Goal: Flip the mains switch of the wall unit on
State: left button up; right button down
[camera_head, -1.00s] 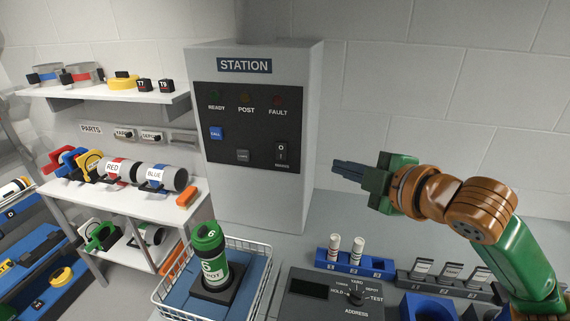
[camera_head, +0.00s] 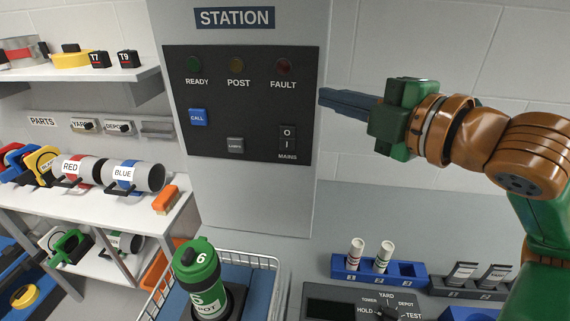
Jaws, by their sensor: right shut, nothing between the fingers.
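The wall unit (camera_head: 260,195) is a grey box labelled STATION with a black panel (camera_head: 215,110). The mains switch (camera_head: 288,139) is a black rocker at the panel's lower right, marked O above and I below. The READY, POST and FAULT lamps (camera_head: 236,65) above look dim. My right gripper (camera_head: 322,97) is shut and empty. Its dark fingers point left, with their tips beside the unit's right edge, above and to the right of the switch. In the picture the tips are apart from the switch; their depth from the panel is hard to tell. My left gripper is not in view.
A blue CALL button (camera_head: 198,117) and a grey button (camera_head: 235,145) share the panel. A green canister (camera_head: 198,270) stands in a wire basket below. A blue rack (camera_head: 350,275) with vials and a dial console (camera_head: 345,302) lie below right. Shelves (camera_head: 90,82) stand left.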

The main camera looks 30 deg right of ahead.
notch_tip(320, 180, down, 5)
jog(key=s+b, duration=0.2)
jog(key=b, duration=0.2)
pick_arm(q)
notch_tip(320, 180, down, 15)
jog(key=b, duration=0.9)
pick_arm(e)
jog(key=p, duration=0.8)
send_near(282, 147)
jog(key=a+r, duration=0.2)
jog(key=a, duration=0.1)
jog(key=w, duration=0.2)
jog(key=w+d+f+p, duration=0.2)
jog(key=w, duration=0.1)
jog(key=shift+w+d+f, duration=0.15)
jog(key=shift+w+f, duration=0.1)
jog(key=shift+w, duration=0.1)
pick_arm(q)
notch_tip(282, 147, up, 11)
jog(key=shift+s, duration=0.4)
